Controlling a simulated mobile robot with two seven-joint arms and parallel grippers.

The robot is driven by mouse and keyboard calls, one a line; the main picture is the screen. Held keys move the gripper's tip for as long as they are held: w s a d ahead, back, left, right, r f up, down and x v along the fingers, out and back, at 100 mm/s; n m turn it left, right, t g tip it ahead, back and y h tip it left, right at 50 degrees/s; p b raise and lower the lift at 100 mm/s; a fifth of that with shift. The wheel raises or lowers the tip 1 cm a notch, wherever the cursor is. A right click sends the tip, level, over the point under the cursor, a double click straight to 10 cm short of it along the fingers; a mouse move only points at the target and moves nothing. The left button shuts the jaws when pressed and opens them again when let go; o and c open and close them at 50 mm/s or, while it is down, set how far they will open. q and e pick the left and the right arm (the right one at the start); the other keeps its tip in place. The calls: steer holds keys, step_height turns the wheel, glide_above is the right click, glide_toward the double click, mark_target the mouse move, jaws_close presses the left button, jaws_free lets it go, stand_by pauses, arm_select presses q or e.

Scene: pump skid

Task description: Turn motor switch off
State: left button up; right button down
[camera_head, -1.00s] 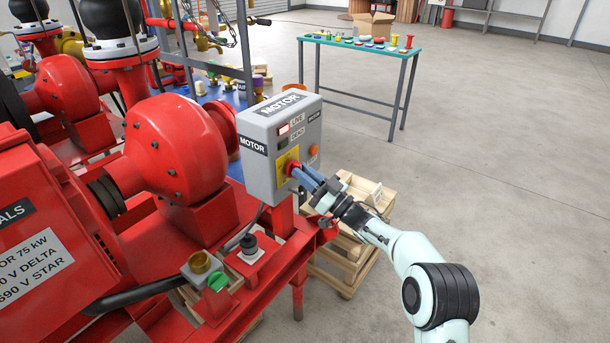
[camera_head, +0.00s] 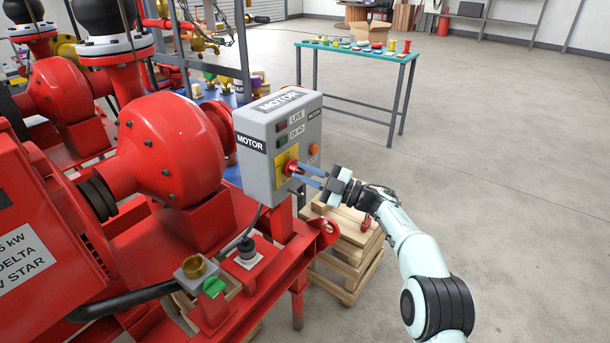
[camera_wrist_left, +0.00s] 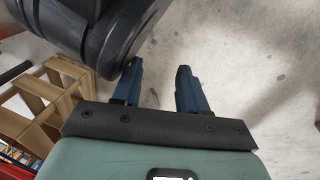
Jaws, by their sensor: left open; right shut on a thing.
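The grey motor box (camera_head: 255,170) stands on the red skid, labelled MOTOR. Its red switch knob (camera_head: 291,167) sits on a yellow plate (camera_head: 281,176), partly hidden by blue fingers. My right gripper (camera_head: 300,172) comes from the right and is shut on the knob, its fingers turned about level. The LIVE lamp (camera_head: 281,127) looks dark. The DEAD lamp (camera_head: 281,141) below it looks dark green; I cannot tell if it is lit. My left gripper (camera_wrist_left: 158,75) is open and empty above the floor in the left wrist view.
A wooden pallet stack (camera_head: 346,250) stands below my right arm. A red pump (camera_head: 170,150) is left of the box. A green-topped table (camera_head: 385,54) with small parts stands behind. The concrete floor (camera_head: 500,170) at right is clear.

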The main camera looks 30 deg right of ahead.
steer(key=n+g, duration=0.1)
steer(key=n, duration=0.2)
steer(key=shift+g, duration=0.4)
steer(key=n+g+p, duration=0.1)
steer(key=n, duration=0.3)
steer(key=shift+p, duration=0.4)
steer(key=shift+n+g, duration=0.3)
steer(key=shift+n, duration=0.2)
arm_select(q)
steer(key=shift+t, duration=0.5)
steer(key=shift+w+d+r, duration=0.15)
steer(key=shift+w+r, duration=0.25)
steer(key=shift+r, duration=0.25)
steer(key=shift+w+d+r, duration=0.2)
steer(key=shift+w+r, duration=0.2)
steer(key=shift+r, duration=0.25)
steer(key=shift+w+d+r, duration=0.15)
steer(key=shift+w+r, duration=0.25)
steer(key=shift+r, duration=0.25)
arm_select(e)
steer(key=shift+n, duration=0.5)
arm_select(q)
steer(key=shift+p, duration=0.3)
arm_select(e)
steer(key=c, duration=1.1)
jaws_free()
